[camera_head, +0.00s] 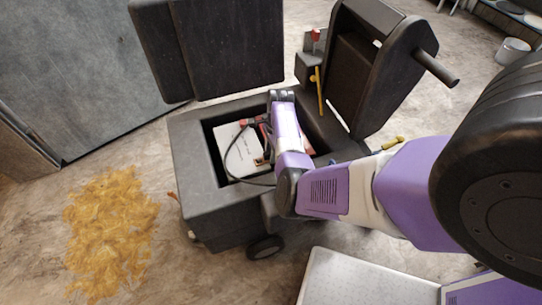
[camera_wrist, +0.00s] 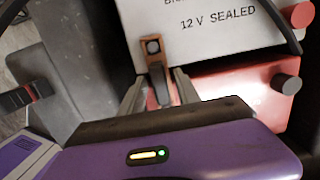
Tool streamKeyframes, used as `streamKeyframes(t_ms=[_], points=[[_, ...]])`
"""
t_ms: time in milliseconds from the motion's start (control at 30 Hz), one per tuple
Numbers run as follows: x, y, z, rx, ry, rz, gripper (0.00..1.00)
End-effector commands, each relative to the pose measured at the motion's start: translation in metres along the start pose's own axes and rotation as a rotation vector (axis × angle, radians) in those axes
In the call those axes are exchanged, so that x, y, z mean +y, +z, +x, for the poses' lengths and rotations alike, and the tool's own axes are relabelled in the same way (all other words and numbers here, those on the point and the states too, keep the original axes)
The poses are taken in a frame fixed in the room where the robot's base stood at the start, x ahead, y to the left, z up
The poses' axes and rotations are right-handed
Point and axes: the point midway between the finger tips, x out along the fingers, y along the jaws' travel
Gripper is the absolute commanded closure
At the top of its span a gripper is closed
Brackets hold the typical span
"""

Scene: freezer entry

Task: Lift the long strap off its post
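A battery (camera_wrist: 215,22) with a white top marked "12 V SEALED" and a red part (camera_wrist: 225,85) beside it fill the middle of the wrist view. A narrow brown strap-like piece (camera_wrist: 154,62) with a dark square end lies over the white edge. I take it for the long strap, but its full length is hidden. My gripper (camera_wrist: 158,88) has its two grey fingers apart, one on each side of the piece's dark lower part. I cannot tell whether they touch it. In the head view the white battery top (camera_head: 233,146) shows inside the open bay, partly behind my arm.
The dark machine's bay walls (camera_head: 182,145) surround the battery. A black cable (camera_head: 230,163) loops over it. A red post (camera_wrist: 298,15) and a dark post (camera_wrist: 287,84) stand at the right. A yellow spill (camera_head: 110,232) lies on the floor.

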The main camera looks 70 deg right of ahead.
Motion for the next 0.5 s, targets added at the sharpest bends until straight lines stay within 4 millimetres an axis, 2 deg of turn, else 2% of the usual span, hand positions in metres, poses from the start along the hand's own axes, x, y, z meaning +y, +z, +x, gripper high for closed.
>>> streamKeyframes(t_ms=[33, 167, 500], points=[[-0.0001, 0.0001, -0.0001, 0.0, 0.0, 0.0, 0.74], [-0.0001, 0.0001, -0.0002, 0.0, 0.0, -0.001, 1.0], [-0.0003, 0.0002, -0.0006, 0.0, -0.001, -0.001, 1.0]])
